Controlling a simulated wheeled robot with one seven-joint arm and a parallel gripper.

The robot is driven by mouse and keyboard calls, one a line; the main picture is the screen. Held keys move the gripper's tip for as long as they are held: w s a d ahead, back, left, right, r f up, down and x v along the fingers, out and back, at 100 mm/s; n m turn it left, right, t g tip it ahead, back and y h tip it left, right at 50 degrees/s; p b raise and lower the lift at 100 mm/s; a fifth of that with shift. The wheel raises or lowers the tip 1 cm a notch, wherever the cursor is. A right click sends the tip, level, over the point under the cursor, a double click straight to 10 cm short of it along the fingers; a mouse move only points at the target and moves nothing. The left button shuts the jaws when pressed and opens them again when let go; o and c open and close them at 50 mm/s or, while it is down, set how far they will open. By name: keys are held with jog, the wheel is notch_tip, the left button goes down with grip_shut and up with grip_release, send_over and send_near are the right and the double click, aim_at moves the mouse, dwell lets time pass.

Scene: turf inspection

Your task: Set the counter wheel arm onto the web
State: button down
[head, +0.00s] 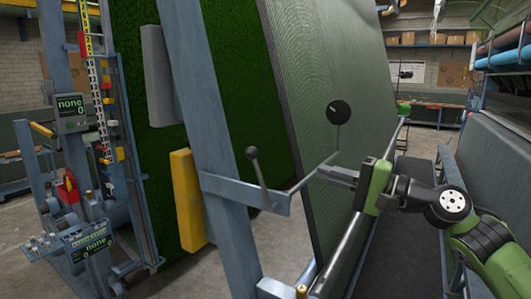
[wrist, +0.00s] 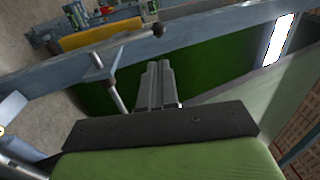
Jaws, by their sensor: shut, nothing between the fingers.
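The counter wheel (head: 339,111) is a black disc on a thin bent grey arm (head: 312,173), which runs from a blue bracket (head: 245,192). It appears in front of the ribbed grey-green web (head: 315,75); whether it touches the web I cannot tell. A lever with a dark ball knob (head: 252,153) rises tilted from the bracket; a knobbed lever also shows in the wrist view (wrist: 153,30). My gripper (head: 326,171) is shut and empty, its tips close to the wheel arm in the head view. Its fingers (wrist: 158,68) are together in the wrist view, where the wheel is not seen.
A blue upright post (head: 215,120) with a yellow pad (head: 187,198) stands left of the web. Green turf (head: 145,85) hangs behind it. Counter displays reading "none 0" (head: 70,105) stand at left. A grey padded panel (head: 495,155) lies at right.

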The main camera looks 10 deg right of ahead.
jog(key=p, duration=0.3)
send_near(252, 159)
jog(key=w+a, duration=0.1)
jog(key=w+a+r, duration=0.1)
jog(key=w, duration=0.1)
jog(key=w+a, duration=0.1)
jog(key=shift+w+r, duration=0.2)
jog(key=shift+r, duration=0.15)
jog(key=shift+w+a, duration=0.15)
jog(key=shift+w, duration=0.05)
jog(key=shift+w+a+f, duration=0.1)
jog(key=shift+x, duration=0.75)
jog(key=shift+w+a+f, duration=0.3)
jog(key=shift+w+a, duration=0.25)
jog(key=shift+w+a+f, duration=0.3)
jog(key=shift+w+a, duration=0.3)
jog(key=shift+w+a+f, duration=0.7)
jog(key=shift+w+a, duration=0.1)
jog(key=shift+f, duration=0.1)
